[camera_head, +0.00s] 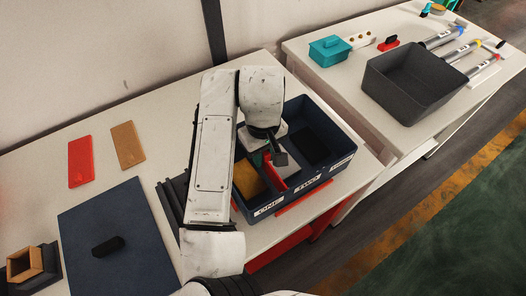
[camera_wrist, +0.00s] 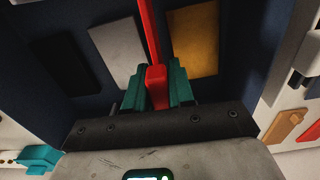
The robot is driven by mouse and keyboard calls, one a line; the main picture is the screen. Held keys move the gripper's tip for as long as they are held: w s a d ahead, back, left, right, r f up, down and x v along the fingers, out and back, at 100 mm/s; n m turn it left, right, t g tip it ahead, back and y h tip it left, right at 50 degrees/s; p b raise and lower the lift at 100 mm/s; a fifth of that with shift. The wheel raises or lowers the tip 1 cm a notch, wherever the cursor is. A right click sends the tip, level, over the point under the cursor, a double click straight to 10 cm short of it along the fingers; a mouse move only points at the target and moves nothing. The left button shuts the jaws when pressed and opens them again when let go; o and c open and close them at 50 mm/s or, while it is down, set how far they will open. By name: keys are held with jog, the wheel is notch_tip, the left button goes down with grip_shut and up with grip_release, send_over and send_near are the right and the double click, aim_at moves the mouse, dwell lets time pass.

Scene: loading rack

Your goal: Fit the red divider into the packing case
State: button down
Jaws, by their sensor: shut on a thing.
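The navy packing case (camera_head: 288,198) stands on the white table with its top open and white labels on its front wall. My gripper (camera_head: 268,159) is inside its outline, partly hidden by my arm. Its teal fingers (camera_wrist: 159,88) are shut on the grip block of the red divider (camera_wrist: 149,35). The divider also shows in the head view (camera_head: 277,179), between the yellow floor patch and the middle of the case. In the wrist view it stands on edge between a grey patch and a yellow patch. Whether its lower edge is seated cannot be told.
A red panel (camera_head: 80,161) and a tan panel (camera_head: 128,145) lie flat at the left. A dark blue board (camera_head: 105,215) with a black handle and a wooden box (camera_head: 24,265) lie nearer. A grey bin (camera_head: 412,85) and teal box (camera_head: 329,51) stand on the right table.

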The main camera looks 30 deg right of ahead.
jog(key=c, duration=0.9)
grip_release()
notch_tip(320, 180, up, 11)
jog(key=shift+f, duration=0.1)
